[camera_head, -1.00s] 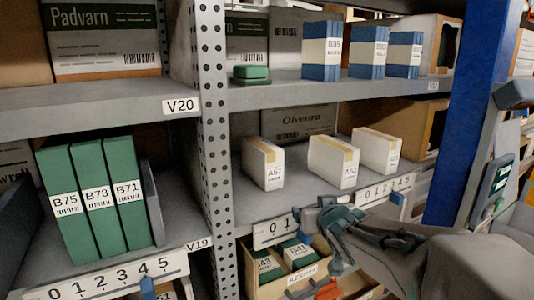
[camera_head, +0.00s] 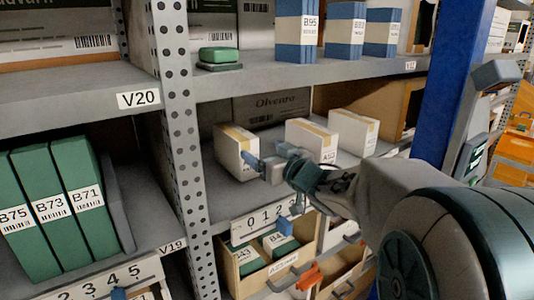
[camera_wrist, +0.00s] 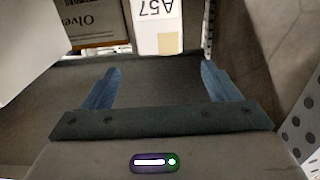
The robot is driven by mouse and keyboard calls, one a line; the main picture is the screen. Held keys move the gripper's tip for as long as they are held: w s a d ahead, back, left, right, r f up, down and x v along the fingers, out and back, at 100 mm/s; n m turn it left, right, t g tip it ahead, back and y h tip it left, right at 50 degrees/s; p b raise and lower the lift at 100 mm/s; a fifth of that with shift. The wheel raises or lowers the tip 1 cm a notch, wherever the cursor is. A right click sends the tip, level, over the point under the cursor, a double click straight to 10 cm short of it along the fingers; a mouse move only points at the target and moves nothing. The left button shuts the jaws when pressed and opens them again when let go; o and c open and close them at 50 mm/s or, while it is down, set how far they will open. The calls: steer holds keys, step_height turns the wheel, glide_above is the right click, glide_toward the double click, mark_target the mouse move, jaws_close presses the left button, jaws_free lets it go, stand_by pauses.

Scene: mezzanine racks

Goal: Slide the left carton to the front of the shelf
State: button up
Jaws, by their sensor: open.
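Three white cartons with tan tape stand on the middle shelf. The left carton (camera_head: 231,145) stands nearest the perforated upright, its label partly hidden behind a finger in the head view. In the wrist view it (camera_wrist: 155,28) appears upside down with the label A57, ahead of the fingertips and between their lines. My gripper (camera_head: 267,156) is at the shelf opening, just in front and to the right of this carton. In the wrist view my gripper (camera_wrist: 160,67) has its blue fingers wide apart with nothing between them. Whether a finger touches the carton is unclear.
The middle carton (camera_head: 308,138) and right carton (camera_head: 354,132) stand close to the right. A perforated upright (camera_head: 180,120) rises at the left. A numbered strip (camera_head: 262,220) lines the shelf front, above an open bin (camera_head: 247,268). A larger Olvenro box (camera_head: 270,108) stands behind.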

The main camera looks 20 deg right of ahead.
mark_target(240, 134)
steer(key=p+x, duration=0.2)
steer(key=x, duration=1.1)
steer(key=shift+w, duration=0.1)
steer(key=shift+f, duration=0.1)
